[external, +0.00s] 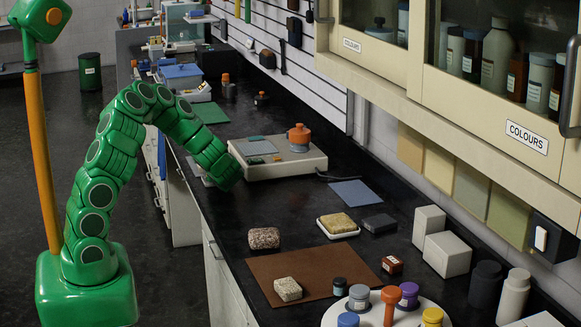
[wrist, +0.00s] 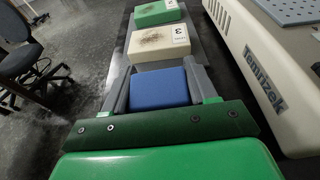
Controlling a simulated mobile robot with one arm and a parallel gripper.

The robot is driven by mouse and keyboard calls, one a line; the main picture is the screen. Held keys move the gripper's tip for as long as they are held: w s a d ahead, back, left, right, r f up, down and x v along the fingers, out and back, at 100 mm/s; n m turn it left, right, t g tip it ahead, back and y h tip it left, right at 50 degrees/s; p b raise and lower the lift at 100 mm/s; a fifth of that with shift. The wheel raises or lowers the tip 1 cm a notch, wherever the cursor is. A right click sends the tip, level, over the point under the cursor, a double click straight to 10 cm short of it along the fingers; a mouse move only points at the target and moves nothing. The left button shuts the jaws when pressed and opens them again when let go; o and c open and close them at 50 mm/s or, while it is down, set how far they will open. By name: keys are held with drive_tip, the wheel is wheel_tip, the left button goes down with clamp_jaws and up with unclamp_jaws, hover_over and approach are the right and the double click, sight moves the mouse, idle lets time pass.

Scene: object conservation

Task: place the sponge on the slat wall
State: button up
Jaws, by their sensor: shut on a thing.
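My gripper (wrist: 160,78) has its two grey fingers on either side of a plain blue block (wrist: 160,89), shut on it. I cannot tell from its surface whether this block is a sponge. In the external view my gripper (external: 228,182) is low at the counter's front edge, left of the cream instrument, and the blue block is hidden there. A yellowish sponge (external: 338,223) lies on a white dish (external: 329,235) on the counter. The slat wall (external: 312,75), white with dark horizontal grooves, rises behind the counter, well apart from my gripper.
Beyond the blue block are a cream block (wrist: 158,43) and a green block (wrist: 157,13) on a grey strip. The cream instrument (wrist: 258,75) stands close on the right. Cream cabinets (external: 420,70) overhang the counter. Several tools hang on the slat wall. An office chair (wrist: 28,60) stands left.

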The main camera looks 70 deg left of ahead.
drive_tip(key=shift+s+d+f, duration=0.1)
drive_tip(key=shift+d+f, duration=0.05)
drive_tip(key=shift+f, duration=0.6)
drive_tip(key=o, duration=0.8)
drive_tip(key=shift+f, duration=0.2)
drive_tip(key=o, duration=0.3)
drive_tip(key=shift+s+f, duration=0.2)
drive_tip(key=shift+o, duration=0.2)
drive_tip(key=shift+r, duration=0.6)
drive_tip(key=r, duration=0.2)
drive_tip(key=w+r, duration=0.1)
drive_tip(key=r, duration=0.5)
drive_tip(key=shift+w+d+r, duration=0.1)
drive_tip(key=shift+w, duration=0.05)
drive_tip(key=w+d+m+t+h, duration=0.3)
drive_tip(key=w+d+m+t, duration=0.2)
drive_tip(key=w+d, duration=0.4)
drive_tip(key=w+d+r+m+t+h, duration=0.1)
drive_tip(key=w+d+m+t+h, duration=0.2)
drive_tip(key=w+d, duration=0.6)
drive_tip(key=d+m+t, duration=0.2)
drive_tip(key=d, duration=0.4)
drive_tip(key=shift+d+r+t, duration=0.2)
drive_tip(key=shift+d+t, duration=0.15)
drive_tip(key=shift+t, duration=0.05)
